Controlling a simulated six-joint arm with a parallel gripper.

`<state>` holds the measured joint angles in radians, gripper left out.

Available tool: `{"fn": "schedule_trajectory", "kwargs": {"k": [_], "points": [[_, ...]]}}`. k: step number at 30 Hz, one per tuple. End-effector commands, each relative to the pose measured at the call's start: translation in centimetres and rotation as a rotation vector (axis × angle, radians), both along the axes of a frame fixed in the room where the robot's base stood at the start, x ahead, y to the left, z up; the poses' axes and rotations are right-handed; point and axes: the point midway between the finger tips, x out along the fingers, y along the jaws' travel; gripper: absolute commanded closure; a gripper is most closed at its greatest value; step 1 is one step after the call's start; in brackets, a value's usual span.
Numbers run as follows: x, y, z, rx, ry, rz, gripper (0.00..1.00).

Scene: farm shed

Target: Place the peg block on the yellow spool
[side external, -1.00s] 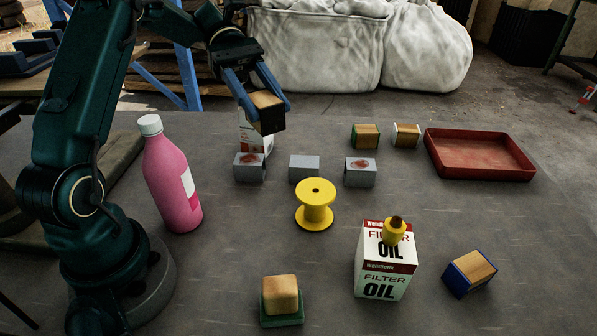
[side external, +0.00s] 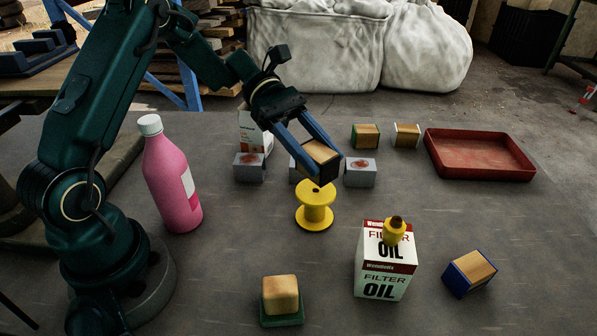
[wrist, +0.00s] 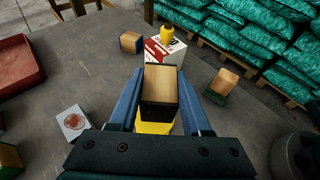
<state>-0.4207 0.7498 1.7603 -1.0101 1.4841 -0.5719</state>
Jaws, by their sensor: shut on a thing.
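The peg block (side external: 318,161), a wooden block with dark sides, is held between the two blue fingers of my gripper (side external: 316,157). In the wrist view the block (wrist: 161,84) sits between both fingers, slightly tilted in the side view. The yellow spool (side external: 315,212) stands upright on the table. The block is over the spool's top, overlapping its back edge in the side view; I cannot tell whether they touch. In the wrist view the spool (wrist: 154,128) shows under the block, mostly hidden.
A filter oil box (side external: 384,262) with a yellow-and-brown piece on top stands front right. Grey blocks (side external: 360,172) stand just behind the spool. A pink bottle (side external: 172,175) is left, a red tray (side external: 480,172) back right.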

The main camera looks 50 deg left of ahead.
Motion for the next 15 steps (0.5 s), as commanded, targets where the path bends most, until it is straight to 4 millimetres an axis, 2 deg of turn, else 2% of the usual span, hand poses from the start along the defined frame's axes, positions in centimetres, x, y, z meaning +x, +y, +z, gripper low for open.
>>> {"fn": "schedule_trajectory", "kwargs": {"k": [8, 15], "points": [[0.0, 0.0, -3.6, -0.002, 0.004, 0.000, 1.00], [0.0, 0.0, -3.9, 0.000, -0.001, 0.000, 1.00]]}}
